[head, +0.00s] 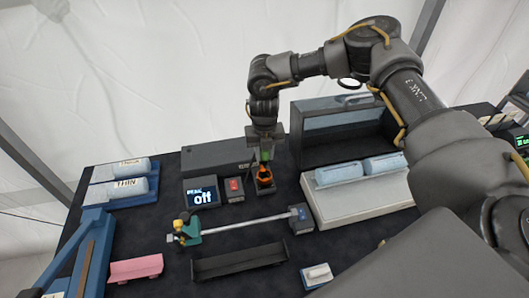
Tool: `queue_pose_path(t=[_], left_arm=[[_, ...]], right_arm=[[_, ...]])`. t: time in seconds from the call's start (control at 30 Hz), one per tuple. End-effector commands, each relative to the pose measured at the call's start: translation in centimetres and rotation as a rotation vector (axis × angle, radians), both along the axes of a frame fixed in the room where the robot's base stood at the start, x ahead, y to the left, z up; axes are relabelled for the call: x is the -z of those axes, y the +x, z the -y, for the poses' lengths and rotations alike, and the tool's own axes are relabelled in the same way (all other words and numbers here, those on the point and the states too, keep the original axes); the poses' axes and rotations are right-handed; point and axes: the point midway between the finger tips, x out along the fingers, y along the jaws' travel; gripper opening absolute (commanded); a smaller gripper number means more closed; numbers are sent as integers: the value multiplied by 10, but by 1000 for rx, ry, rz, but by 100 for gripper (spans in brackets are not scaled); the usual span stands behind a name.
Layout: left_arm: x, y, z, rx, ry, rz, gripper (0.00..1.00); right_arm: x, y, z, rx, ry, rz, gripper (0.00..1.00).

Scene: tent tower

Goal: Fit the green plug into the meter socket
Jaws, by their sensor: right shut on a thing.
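My right gripper (265,146) points straight down at the middle of the table and is shut on the green plug (265,156). Only a small green part of the plug shows between the fingers. Directly below it is an orange piece (264,174) in a small dark block (264,187), which looks like the socket. I cannot tell whether the plug touches or enters it. The meter (202,193), a dark box left of this block, has a screen reading "off". My left gripper is not in view.
A red-buttoned box (234,187) stands between meter and block. A long dark box (216,157) lies behind. A clear-fronted case (340,128) and pale tray (363,198) with blue cylinders are at right. A grey rod (245,223) and black trough (240,263) lie in front.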

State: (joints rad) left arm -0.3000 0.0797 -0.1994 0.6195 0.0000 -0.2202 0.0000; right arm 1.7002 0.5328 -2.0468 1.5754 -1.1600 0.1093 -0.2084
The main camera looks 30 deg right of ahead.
Motion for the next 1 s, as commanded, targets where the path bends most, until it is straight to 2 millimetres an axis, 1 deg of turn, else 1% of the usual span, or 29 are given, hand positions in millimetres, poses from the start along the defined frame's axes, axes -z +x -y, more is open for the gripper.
queue_pose_path(t=[0.03, 0.5, 0.67, 1.0], left_arm=[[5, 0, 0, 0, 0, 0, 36], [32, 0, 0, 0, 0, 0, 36], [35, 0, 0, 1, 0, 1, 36], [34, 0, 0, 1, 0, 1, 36]], right_arm=[[6, 0, 0, 0, 0, -1, 5], [48, 0, 0, 0, 0, -1, 5], [53, 0, 0, 0, 0, 0, 5], [53, 0, 0, 0, 0, 0, 5]])
